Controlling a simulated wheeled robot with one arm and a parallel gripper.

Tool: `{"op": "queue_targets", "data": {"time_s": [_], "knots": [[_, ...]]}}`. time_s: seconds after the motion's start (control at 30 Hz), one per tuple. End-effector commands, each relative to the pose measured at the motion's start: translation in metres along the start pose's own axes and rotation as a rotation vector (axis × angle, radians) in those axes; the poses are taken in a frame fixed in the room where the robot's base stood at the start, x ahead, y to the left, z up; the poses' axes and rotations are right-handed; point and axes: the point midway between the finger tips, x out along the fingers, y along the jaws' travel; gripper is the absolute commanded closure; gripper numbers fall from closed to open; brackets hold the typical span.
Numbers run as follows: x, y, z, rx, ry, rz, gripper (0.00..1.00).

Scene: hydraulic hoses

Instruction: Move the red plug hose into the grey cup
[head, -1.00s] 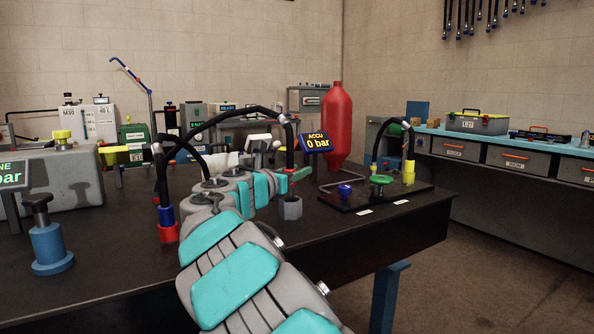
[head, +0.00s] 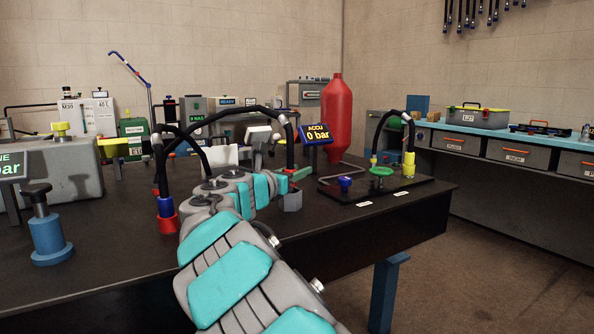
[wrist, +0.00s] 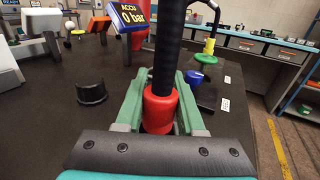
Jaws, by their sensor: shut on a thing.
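The red plug hose is black, with a red plug (wrist: 158,110) at its lower end. My gripper (wrist: 158,122) has green fingers closed on the red plug, with the hose rising upright from it. In the head view my gripper (head: 297,176) is over the table, and the hose (head: 288,145) bends down into it. The grey cup (head: 292,203) stands directly below the fingers, its top partly covered by the gripper. I cannot tell whether the plug's tip is inside the cup or just above it. The plug hides that spot in the wrist view.
A blue plug (head: 165,206) stands in a red cup (head: 164,224) on the left. A dark round cup (wrist: 91,92) is left of my gripper. A base with a blue knob (head: 345,184), green valve (head: 381,172) and yellow plug (head: 408,165) lies right. The ACCU display (head: 314,134) is close behind.

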Motion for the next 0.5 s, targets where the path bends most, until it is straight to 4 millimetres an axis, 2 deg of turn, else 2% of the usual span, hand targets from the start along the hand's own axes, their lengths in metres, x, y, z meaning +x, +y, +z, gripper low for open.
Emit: {"op": "queue_targets", "data": {"time_s": [0.5], "knots": [[0.0,0.0,-0.011,0.0,-0.002,0.0,1.0]]}}
